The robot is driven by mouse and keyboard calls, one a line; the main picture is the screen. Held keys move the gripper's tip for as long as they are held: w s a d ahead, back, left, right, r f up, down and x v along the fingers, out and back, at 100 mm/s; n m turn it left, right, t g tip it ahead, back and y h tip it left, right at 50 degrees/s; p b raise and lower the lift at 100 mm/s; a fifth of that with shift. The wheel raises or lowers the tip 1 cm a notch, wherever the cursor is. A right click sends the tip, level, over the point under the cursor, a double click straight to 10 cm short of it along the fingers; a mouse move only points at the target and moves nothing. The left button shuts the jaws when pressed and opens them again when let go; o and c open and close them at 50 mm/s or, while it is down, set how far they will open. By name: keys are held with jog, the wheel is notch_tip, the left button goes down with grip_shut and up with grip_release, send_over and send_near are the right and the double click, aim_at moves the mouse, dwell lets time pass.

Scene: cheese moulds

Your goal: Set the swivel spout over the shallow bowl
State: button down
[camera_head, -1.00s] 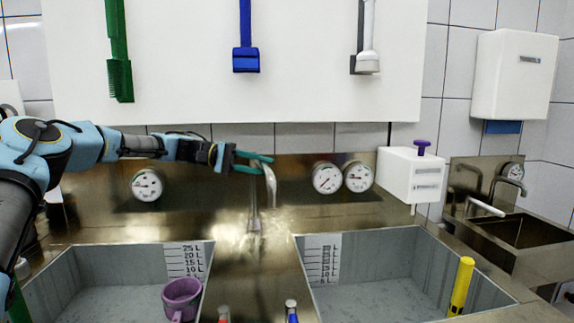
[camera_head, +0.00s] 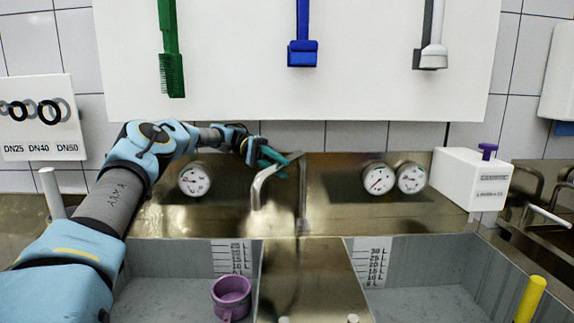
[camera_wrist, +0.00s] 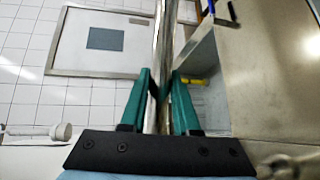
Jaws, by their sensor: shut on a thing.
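The swivel spout (camera_head: 262,182) is a bent metal pipe on an upright post (camera_head: 302,200) between two sunken grey basins. Its arm points left of the post. Its down-turned end hangs toward the left basin (camera_head: 160,292), near that basin's back right corner. The right basin (camera_head: 420,300) lies on the other side of the divider. I cannot tell for sure which basin is shallower. My gripper (camera_head: 272,158) has its teal fingers around the spout's upper arm. In the wrist view, the fingers (camera_wrist: 164,95) are closed on the metal pipe (camera_wrist: 163,55).
A purple mug (camera_head: 231,296) stands in the left basin and a yellow cylinder (camera_head: 530,300) in the right one. Gauges (camera_head: 195,180) are on the steel back panel. Brushes hang above. A white box (camera_head: 470,178) with a purple knob stands at right.

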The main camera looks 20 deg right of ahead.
dwell(0.4)
jog(key=c, duration=0.7)
grip_release()
jog(key=shift+o, duration=0.2)
jog(key=shift+w, duration=0.1)
